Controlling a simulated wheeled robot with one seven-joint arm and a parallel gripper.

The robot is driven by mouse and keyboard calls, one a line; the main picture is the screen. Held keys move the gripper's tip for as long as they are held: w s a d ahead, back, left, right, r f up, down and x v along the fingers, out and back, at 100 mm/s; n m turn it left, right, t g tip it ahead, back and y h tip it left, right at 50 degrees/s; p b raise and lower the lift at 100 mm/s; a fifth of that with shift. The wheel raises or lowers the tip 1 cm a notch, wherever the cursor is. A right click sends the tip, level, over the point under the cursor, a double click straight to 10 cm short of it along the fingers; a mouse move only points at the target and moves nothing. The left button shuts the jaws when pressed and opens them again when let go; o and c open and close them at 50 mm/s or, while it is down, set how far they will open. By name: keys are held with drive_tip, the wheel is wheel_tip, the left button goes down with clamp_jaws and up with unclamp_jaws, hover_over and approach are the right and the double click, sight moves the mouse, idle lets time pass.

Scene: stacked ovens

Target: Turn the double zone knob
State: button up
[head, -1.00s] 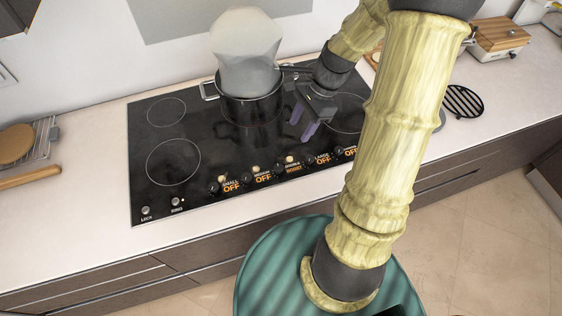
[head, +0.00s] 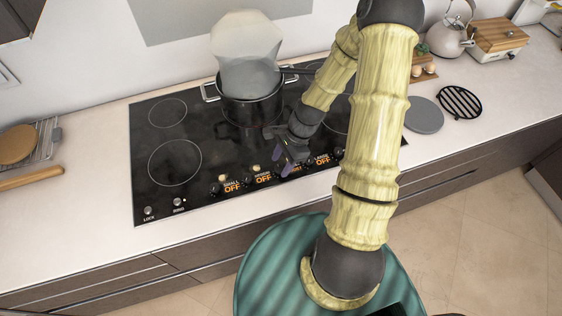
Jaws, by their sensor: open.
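The black cooktop (head: 166,138) has a row of knobs along its front edge, with orange "OFF" labels beside several of them. The double zone knob is the middle one, and my gripper largely covers it. A bit of its orange label (head: 297,169) shows beside the fingers. My gripper (head: 284,169) is open, with its purple fingers pointing down and toward the front edge over that knob. I cannot tell whether the fingers touch the knob or stand on both sides of it.
A dark pot (head: 252,108) with a translucent shape above it stands just behind my gripper. The medium knob (head: 248,181) is close on the left, and the large knob (head: 310,162) is close on the right. A grey disc (head: 424,115) and a black trivet (head: 460,102) lie on the right counter.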

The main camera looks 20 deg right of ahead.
drive_tip(key=shift+s+a+f, duration=0.1)
drive_tip(key=shift+a+f, duration=0.05)
drive_tip(key=shift+f, duration=0.25)
drive_tip(key=c, duration=1)
